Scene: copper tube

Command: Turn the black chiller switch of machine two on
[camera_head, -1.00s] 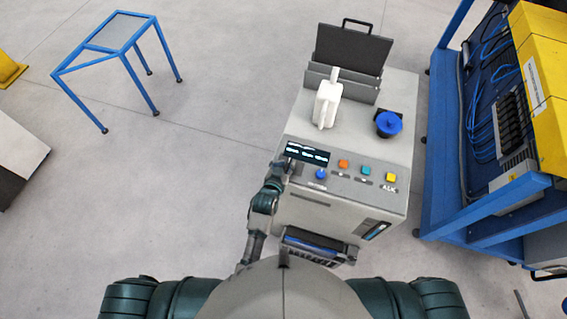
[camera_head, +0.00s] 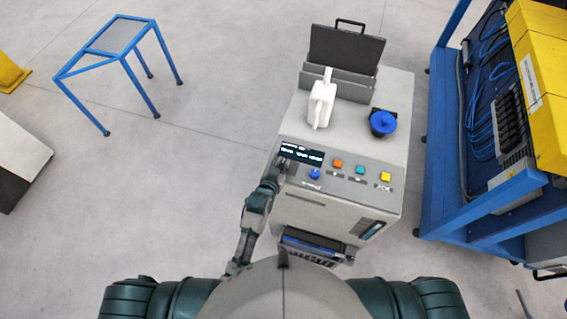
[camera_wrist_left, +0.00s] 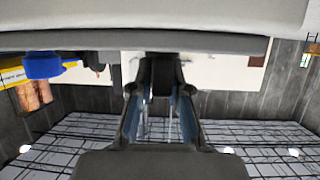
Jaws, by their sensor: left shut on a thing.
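My left gripper (camera_head: 279,168) is at the left end of that panel, beside the small display (camera_head: 306,152) and left of the blue button (camera_head: 314,174). In the left wrist view the gripper (camera_wrist_left: 160,85) has its two fingers closed around a small dark piece (camera_wrist_left: 162,68), which appears to be the black switch, against the grey panel edge (camera_wrist_left: 100,40). The switch is hidden by the gripper in the head view, so its turned position cannot be told. My right gripper is not seen.
Orange (camera_head: 337,163), teal (camera_head: 360,168) and yellow (camera_head: 385,176) buttons line the panel. A white bottle (camera_head: 321,105) and a blue-lidded container (camera_head: 383,122) stand on top. A blue rack (camera_head: 437,150) stands at right, a blue-framed table (camera_head: 110,65) at left.

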